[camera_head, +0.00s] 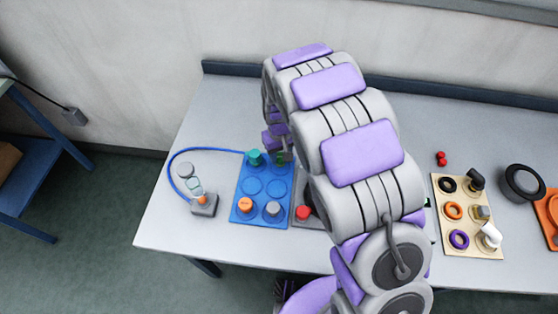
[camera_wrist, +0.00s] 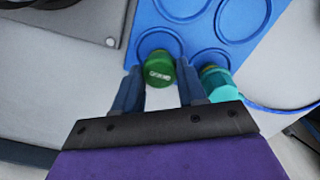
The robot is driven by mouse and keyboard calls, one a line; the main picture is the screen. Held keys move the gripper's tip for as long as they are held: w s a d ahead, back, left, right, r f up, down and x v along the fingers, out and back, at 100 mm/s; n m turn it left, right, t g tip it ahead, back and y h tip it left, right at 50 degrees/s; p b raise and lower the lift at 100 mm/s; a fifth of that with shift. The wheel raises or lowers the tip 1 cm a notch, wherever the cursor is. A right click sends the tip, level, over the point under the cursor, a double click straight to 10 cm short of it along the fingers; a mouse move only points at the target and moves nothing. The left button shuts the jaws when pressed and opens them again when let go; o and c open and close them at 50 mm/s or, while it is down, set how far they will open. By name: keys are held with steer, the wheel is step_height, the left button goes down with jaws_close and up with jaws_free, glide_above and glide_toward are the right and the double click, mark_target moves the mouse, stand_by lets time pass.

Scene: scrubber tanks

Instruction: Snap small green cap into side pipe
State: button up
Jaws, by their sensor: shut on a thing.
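The small green cap (camera_wrist: 158,70) sits between the fingertips of my gripper (camera_wrist: 160,72) in the wrist view, over a round recess of the blue tray (camera_wrist: 207,33). My gripper is shut on the cap. In the head view the green cap (camera_head: 280,159) is at the back right of the blue tray (camera_head: 240,190), partly hidden by my arm. A teal cap (camera_wrist: 217,82) stands close beside the right finger; it also shows in the head view (camera_head: 255,157). I cannot clearly identify the side pipe; my arm hides part of the table.
A small grey stand (camera_head: 204,206) with clear parts and a blue hose (camera_head: 172,160) is left of the tray. Orange (camera_head: 245,204) and grey (camera_head: 272,208) caps occupy the tray's front. A beige board (camera_head: 460,236) with fittings is at right.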

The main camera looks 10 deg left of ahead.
mark_target(281, 157)
steer(key=shift+r+p, duration=0.65)
steer(key=shift+r, duration=1.25)
